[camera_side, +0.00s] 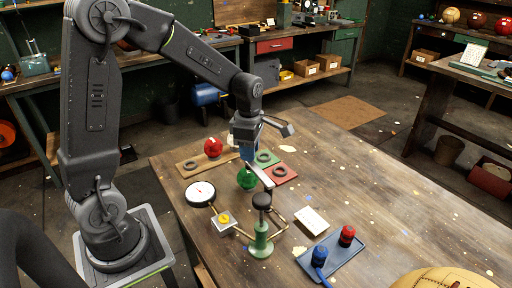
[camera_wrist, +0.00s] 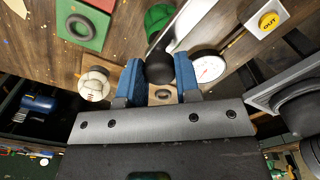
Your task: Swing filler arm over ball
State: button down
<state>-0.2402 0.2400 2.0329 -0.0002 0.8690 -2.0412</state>
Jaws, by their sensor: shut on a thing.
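My gripper (camera_wrist: 160,75) has its blue fingers closed around a black knob (camera_wrist: 157,64) in the wrist view. A flat silver filler arm (camera_wrist: 192,22) runs from this knob. In the side view my gripper (camera_side: 248,153) is above the table, and the filler arm (camera_side: 262,177) slants down right towards the black-topped green post (camera_side: 261,240). The green ball (camera_side: 247,180) sits just below and left of the arm in that view. In the wrist view the green ball (camera_wrist: 158,19) is beside the arm, partly cut off by it; the exact overlap in depth is unclear.
A red ball (camera_side: 213,147), a white ball (camera_wrist: 95,84) and ring pads surround my gripper. A gauge (camera_side: 200,193) and yellow OUT button (camera_side: 224,218) stand left of the post. A blue tray (camera_side: 336,256) and white card (camera_side: 312,220) lie right. The table's right side is mostly clear.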

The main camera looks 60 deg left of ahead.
jog(key=shift+s+n, duration=0.4)
jog(key=shift+n, duration=0.1)
jog(key=c, duration=0.8)
grip_release()
notch_tip(320, 180, up, 14)
jog(key=shift+f, duration=0.1)
